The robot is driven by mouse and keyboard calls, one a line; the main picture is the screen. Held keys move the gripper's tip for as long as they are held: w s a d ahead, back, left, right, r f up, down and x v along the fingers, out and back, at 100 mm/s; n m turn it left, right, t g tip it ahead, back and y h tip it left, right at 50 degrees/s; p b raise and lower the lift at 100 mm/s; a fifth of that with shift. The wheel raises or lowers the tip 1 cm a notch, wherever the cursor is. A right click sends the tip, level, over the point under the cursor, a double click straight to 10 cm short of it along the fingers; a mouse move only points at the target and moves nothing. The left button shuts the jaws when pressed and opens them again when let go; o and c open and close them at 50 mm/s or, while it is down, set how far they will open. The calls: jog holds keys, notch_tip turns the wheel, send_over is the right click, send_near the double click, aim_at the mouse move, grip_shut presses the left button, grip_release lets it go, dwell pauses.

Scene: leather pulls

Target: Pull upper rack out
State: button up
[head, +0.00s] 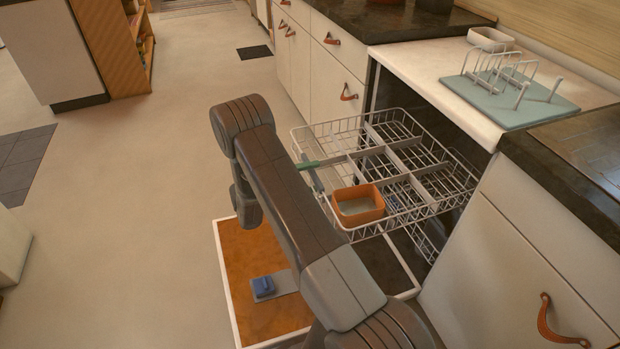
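The upper rack (440,203) is a light wire basket extending out of the open dishwasher, between the counters. An orange square container (358,205) sits in its front corner. A short green piece (309,165) shows at the rack's front left edge. The dishwasher door (247,250) is folded down, with an orange inner face and a white rim. My arm crosses in front of the door and the rack's front corner. My gripper does not show clearly; the arm's far end drops behind its own links, left of the rack.
A blue piece (264,286) is on the door's inner face. A teal board with a white dish rack (505,85) and a small white dish (490,39) stand on the top above. Drawers with leather pulls (348,93) line the left counter.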

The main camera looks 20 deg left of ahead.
aim_at(322, 176)
jog(key=v, duration=1.4)
jog(key=shift+p, duration=0.4)
jog(key=shift+d, duration=0.1)
jog(key=b+x, duration=0.1)
jog(key=x, duration=1.3)
jog(key=shift+d+f, duration=0.1)
jog(key=shift+x, duration=1.85)
